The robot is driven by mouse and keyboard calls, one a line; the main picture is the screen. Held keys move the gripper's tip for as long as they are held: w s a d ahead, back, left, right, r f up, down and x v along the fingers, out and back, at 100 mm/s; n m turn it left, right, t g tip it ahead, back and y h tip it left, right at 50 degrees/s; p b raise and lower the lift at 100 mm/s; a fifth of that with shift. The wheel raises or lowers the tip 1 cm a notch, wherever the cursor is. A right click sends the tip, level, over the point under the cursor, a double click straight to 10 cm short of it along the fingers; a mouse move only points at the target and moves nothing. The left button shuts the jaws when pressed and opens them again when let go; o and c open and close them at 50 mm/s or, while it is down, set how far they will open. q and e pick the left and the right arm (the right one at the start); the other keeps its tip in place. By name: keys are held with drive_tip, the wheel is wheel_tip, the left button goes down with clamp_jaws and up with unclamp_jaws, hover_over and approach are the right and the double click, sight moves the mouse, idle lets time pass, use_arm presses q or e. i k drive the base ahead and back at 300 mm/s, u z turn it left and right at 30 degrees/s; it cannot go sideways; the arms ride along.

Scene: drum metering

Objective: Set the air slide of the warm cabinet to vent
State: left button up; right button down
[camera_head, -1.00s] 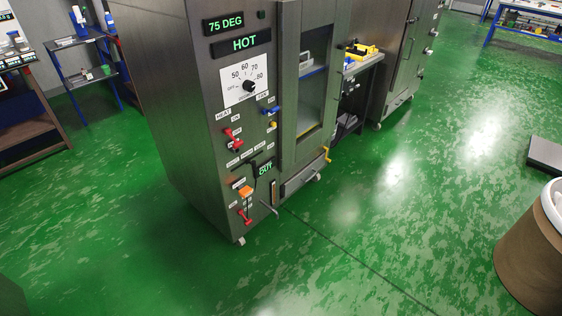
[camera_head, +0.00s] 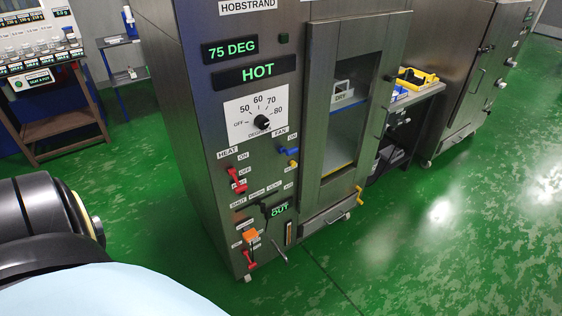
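The warm cabinet (camera_head: 205,130) is a tall grey metal cabinet with its control face toward me. Its displays read 75 DEG (camera_head: 231,49) and HOT (camera_head: 257,71). A row of small labels (camera_head: 262,189), the first seeming to read SHUT, runs across the lower panel. Just below it is a dark slot with a black handle (camera_head: 265,209), which looks like the air slide; its exact setting is too small to tell. Neither gripper is in view; only a black arm link of mine shows at the lower left.
The panel also has a temperature dial (camera_head: 262,122), a red heat switch (camera_head: 237,180), a blue fan switch (camera_head: 289,151), an orange button (camera_head: 250,234) and a lower red switch (camera_head: 249,259). A glazed door (camera_head: 353,110) is right of them. Green floor in front is clear.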

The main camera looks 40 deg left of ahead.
sight(262, 205)
drive_tip(key=u, duration=0.6)
drive_tip(key=i, duration=0.85)
drive_tip(key=u, duration=0.8)
